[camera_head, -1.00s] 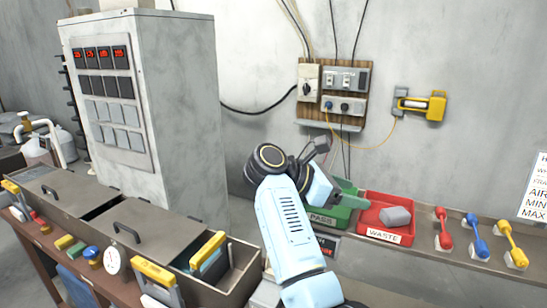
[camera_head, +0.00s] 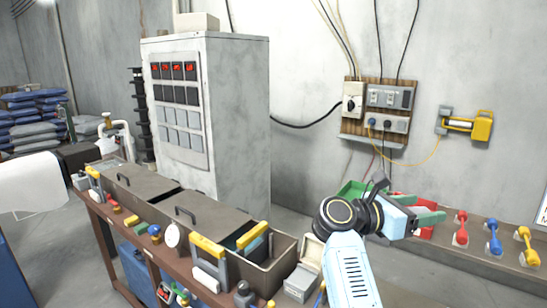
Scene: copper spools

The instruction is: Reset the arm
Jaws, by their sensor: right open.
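My right arm (camera_head: 349,266) comes up from the bottom of the head view, light blue with a black wrist joint. Its gripper (camera_head: 436,211) points to the right, in front of the shelf with the trays. The green-grey fingers are open and I see nothing between them. The gripper and wrist hide most of the green tray (camera_head: 352,188) and the red tray (camera_head: 427,232). My left gripper is not in view.
A brown bench (camera_head: 118,222) with lidded metal bins (camera_head: 205,213) runs along the left and front. A grey cabinet (camera_head: 232,110) stands behind it. Red, blue and yellow tools (camera_head: 493,238) stand on the right shelf. A wall panel (camera_head: 388,105) hangs above.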

